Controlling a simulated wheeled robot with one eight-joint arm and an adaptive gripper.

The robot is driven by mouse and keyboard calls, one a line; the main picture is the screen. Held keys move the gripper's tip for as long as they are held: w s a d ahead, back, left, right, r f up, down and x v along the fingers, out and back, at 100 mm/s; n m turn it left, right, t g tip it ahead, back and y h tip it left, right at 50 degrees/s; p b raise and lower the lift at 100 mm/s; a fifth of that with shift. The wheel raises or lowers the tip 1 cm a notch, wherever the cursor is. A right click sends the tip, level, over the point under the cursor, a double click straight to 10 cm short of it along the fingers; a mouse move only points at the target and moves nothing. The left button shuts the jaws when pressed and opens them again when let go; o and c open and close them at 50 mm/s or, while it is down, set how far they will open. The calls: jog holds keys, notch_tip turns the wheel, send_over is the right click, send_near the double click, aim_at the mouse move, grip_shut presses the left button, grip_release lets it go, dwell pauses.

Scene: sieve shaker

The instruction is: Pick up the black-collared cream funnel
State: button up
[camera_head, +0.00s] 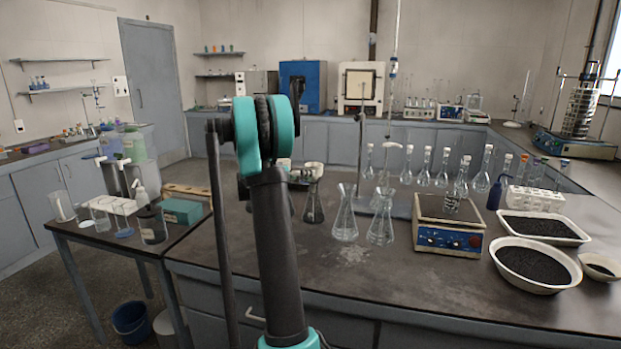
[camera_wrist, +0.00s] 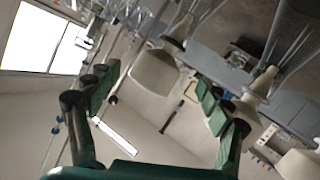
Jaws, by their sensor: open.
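In the wrist view, a rounded cream piece with a dark collar (camera_wrist: 155,72), which looks like the black-collared cream funnel, sits at the mouth of clear glassware. My gripper (camera_wrist: 156,90) is open, with its green-padded fingers apart and the cream piece showing between and beyond them. I see no contact, and the remaining gap is hard to judge. A second cream-topped piece (camera_wrist: 262,82) shows beyond the right finger. In the head view my arm hides my gripper, and I cannot pick out the funnel for certain.
Trays of dark grains (camera_head: 533,264) lie at the right. A stand rod (camera_head: 360,150) rises mid-bench. The front middle of the bench is clear.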

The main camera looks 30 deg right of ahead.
jog(key=x, duration=1.2)
jog(key=shift+d, duration=0.1)
jog(key=c, duration=1.4)
jog(key=shift+c, duration=0.6)
